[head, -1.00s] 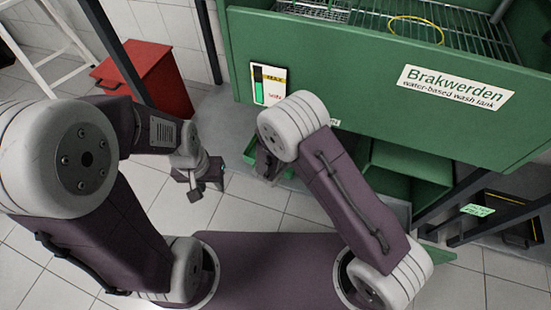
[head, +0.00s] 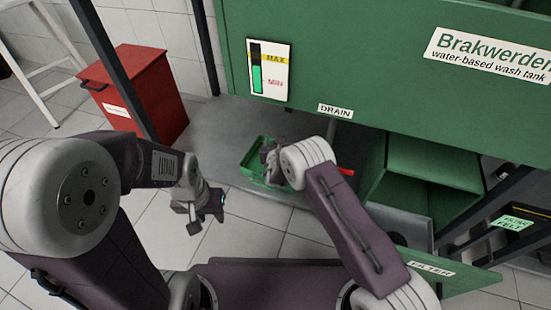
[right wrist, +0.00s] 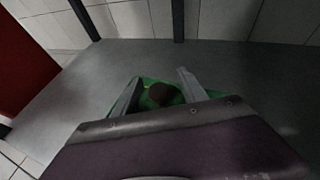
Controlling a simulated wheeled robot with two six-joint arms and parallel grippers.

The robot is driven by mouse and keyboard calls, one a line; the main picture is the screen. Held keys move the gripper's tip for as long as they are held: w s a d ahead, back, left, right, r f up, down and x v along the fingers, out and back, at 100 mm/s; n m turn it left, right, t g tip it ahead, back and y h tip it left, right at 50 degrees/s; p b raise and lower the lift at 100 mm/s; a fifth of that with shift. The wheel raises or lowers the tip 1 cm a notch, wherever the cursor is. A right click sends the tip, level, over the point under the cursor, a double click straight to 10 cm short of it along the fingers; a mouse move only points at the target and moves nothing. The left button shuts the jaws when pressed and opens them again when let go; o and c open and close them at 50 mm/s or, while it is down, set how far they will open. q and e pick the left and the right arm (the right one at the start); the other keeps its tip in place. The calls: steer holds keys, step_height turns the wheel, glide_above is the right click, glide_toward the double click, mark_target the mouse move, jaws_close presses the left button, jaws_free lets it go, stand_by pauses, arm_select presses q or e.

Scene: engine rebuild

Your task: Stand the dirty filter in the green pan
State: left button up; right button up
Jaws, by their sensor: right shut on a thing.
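The green pan (head: 249,160) stands on the grey floor plate below the wash tank. Its rim shows under my gripper in the right wrist view (right wrist: 146,80). My right gripper (head: 270,160) is over the pan. In the right wrist view, my right gripper (right wrist: 158,92) is shut on a small, round, brown-topped thing (right wrist: 159,93), seemingly the dirty filter. Its lower part is hidden, so I cannot tell whether it touches the pan floor. My left gripper (head: 204,207) hangs over the tiles left of the pan, apart from it; its jaw opening is unclear.
The green wash tank (head: 375,95) overhangs the pan, with a DRAIN label (head: 336,111). A red handle (head: 346,171) shows right of my right gripper. An open green compartment (head: 425,165) is further right. A red bin (head: 135,95) stands at the left. Tiles in front are clear.

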step_height(320, 180, down, 5)
steer(key=b, duration=0.3)
steer(key=shift+r, duration=0.15)
steer(key=shift+r+p, duration=0.2)
steer(key=shift+p, duration=0.1)
steer(key=o, duration=1.5)
steer(key=shift+f, duration=0.15)
steer(key=shift+r, duration=0.25)
steer(key=p+v, duration=0.8)
steer(key=v, duration=0.4)
